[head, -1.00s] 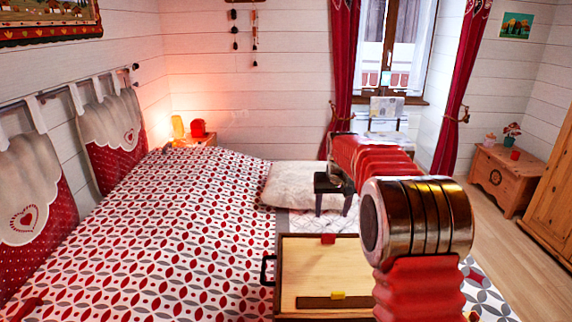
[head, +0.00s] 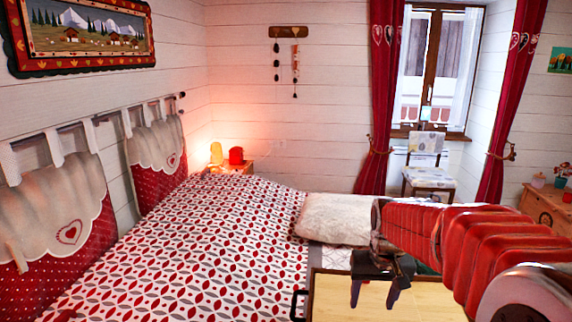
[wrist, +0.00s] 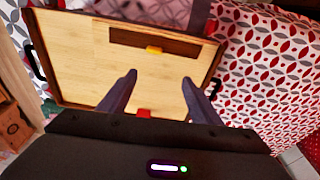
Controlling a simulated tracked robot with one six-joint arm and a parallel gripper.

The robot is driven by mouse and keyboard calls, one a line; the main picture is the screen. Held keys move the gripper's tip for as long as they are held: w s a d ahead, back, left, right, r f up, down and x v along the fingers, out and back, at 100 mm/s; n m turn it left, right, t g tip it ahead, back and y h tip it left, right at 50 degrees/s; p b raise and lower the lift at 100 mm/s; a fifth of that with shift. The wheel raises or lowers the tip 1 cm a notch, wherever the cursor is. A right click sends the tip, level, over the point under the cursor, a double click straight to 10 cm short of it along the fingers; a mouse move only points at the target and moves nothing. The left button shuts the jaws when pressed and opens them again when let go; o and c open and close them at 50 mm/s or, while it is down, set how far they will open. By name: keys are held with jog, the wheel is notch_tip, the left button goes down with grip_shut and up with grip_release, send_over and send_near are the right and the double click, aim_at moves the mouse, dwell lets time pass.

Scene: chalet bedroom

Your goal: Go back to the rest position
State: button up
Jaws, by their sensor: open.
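My gripper (wrist: 159,88) is open and empty in the wrist view, its two dark fingers apart above the wooden tray. In the head view my gripper (head: 374,292) hangs from my red arm at the lower right, over the tray's far part. The wooden tray (wrist: 75,60) has dark edges and lies on the bed. It also shows in the head view (head: 335,300), cut off by the bottom edge. In the wrist view a yellow block (wrist: 154,50) sits by a dark brown strip (wrist: 180,42) in the tray. A red block (wrist: 144,113) shows between the fingers.
The bed (head: 190,240) has a red, white and grey patterned cover. A pale pillow (head: 335,218) lies beyond the tray. A chair (head: 428,165) stands by the window. A wooden chest (head: 545,205) is at the right. A lit lamp (head: 216,153) stands at the back left.

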jog(key=s+a+r+t, duration=0.1)
jog(key=s+a+r, duration=0.1)
jog(key=s, duration=0.9)
jog(key=s+a+r+n+t, duration=0.1)
jog(key=s+r, duration=0.3)
jog(key=s, duration=0.7)
jog(key=shift+s+a+t, duration=0.2)
jog(key=shift+a+t, duration=0.6)
jog(key=shift+a, duration=0.05)
jog(key=shift+c, duration=0.2)
